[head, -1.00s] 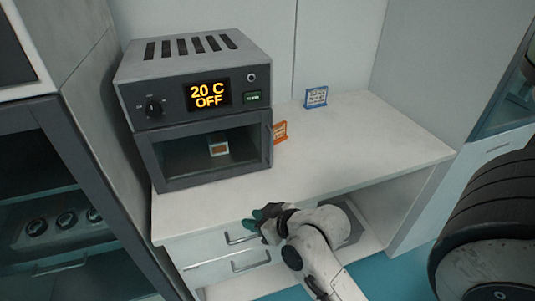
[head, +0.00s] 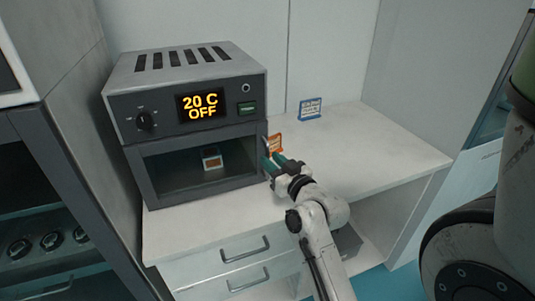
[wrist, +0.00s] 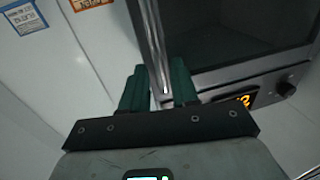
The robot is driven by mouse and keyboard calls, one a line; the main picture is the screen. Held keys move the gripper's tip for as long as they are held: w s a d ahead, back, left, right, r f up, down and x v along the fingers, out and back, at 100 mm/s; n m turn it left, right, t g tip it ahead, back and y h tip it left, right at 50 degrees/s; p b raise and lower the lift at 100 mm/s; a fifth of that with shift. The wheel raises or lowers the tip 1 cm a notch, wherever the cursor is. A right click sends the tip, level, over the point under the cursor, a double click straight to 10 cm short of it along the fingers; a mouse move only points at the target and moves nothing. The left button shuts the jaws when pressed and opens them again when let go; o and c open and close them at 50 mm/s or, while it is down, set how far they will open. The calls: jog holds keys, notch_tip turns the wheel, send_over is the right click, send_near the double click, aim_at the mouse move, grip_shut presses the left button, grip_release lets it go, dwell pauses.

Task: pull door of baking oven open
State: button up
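The baking oven (head: 185,70) is a grey box with a display reading "20 C OFF". Its door (head: 137,178) is a dark framed window on the lower front and looks closed. My gripper (head: 272,164) is at the right edge of the door. In the wrist view, its two green fingers (wrist: 158,88) are apart, with the door's upright handle or edge (wrist: 156,45) between them. I cannot tell whether either finger touches it.
The oven stands on a white bench (head: 350,165) with drawers below. An orange sign (head: 275,142) stands close beside the gripper and oven. A blue sign (head: 310,109) is farther back. The bench to the right is clear. A dark cabinet (head: 55,175) stands at left.

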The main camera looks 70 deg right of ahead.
jog(key=shift+x, duration=1.5)
grip_shut()
